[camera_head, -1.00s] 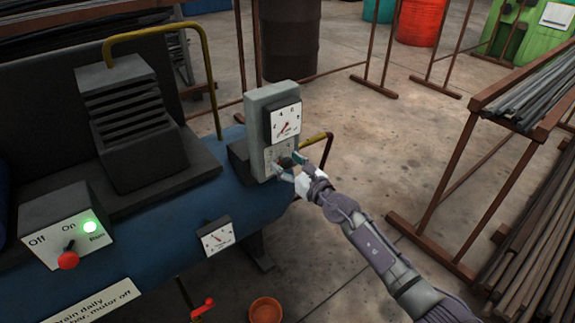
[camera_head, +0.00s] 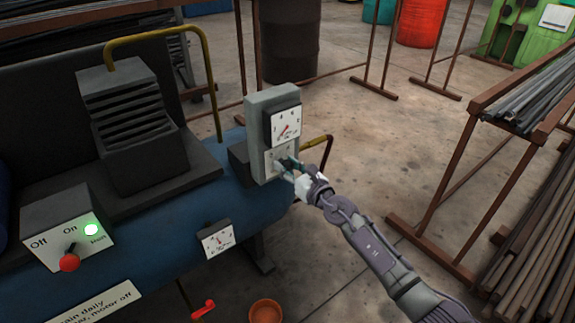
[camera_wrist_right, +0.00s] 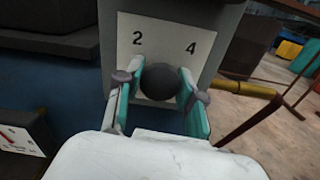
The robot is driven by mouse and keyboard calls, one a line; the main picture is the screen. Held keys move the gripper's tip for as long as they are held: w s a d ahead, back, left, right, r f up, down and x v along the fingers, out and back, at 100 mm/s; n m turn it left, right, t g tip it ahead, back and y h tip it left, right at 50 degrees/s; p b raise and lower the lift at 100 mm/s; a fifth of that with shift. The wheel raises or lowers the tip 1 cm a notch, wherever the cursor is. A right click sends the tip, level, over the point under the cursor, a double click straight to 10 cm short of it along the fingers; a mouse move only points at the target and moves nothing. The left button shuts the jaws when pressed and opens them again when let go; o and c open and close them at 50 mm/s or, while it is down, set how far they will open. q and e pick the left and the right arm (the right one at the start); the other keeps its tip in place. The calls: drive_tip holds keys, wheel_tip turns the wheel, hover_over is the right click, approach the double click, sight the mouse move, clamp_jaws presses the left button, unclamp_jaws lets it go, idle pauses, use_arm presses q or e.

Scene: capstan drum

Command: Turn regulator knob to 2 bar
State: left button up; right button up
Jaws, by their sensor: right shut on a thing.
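The grey regulator box (camera_head: 259,135) stands upright at the right end of the blue tank. Its upper gauge (camera_head: 286,125) has a red needle pointing to the lower left. Below it is a white scale plate (camera_wrist_right: 137,55), with 2 at upper left and 4 at upper right in the right wrist view. The dark round knob (camera_wrist_right: 158,82) sits in front of the plate. My right gripper (camera_head: 286,167) is shut on the knob, one teal finger on each side. The knob's pointer and the rest of the scale are hidden. My left gripper is not in view.
A switch box (camera_head: 67,226) with a red knob and lit green lamp is on the tank's left. A lower gauge (camera_head: 217,239) is on the tank's front. A yellow-handled pipe (camera_head: 317,142) projects just right of the regulator. Racks of bars stand at right.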

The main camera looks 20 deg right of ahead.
drive_tip(key=m+p, duration=0.2)
drive_tip(key=m, duration=0.3)
drive_tip(key=m+p, duration=0.2)
drive_tip(key=m, duration=0.3)
drive_tip(key=shift+m, duration=0.4)
drive_tip(key=m+p, duration=0.1)
drive_tip(key=m, duration=0.3)
drive_tip(key=shift+m+p, duration=0.3)
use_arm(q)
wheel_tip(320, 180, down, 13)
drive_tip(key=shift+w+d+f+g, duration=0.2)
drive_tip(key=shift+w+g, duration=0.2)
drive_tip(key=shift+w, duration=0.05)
use_arm(e)
drive_tip(key=shift+m, duration=0.7)
drive_tip(key=o, duration=1.2)
drive_tip(key=shift+c, duration=0.2)
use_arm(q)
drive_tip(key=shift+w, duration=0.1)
use_arm(e)
drive_tip(key=shift+s, duration=0.1)
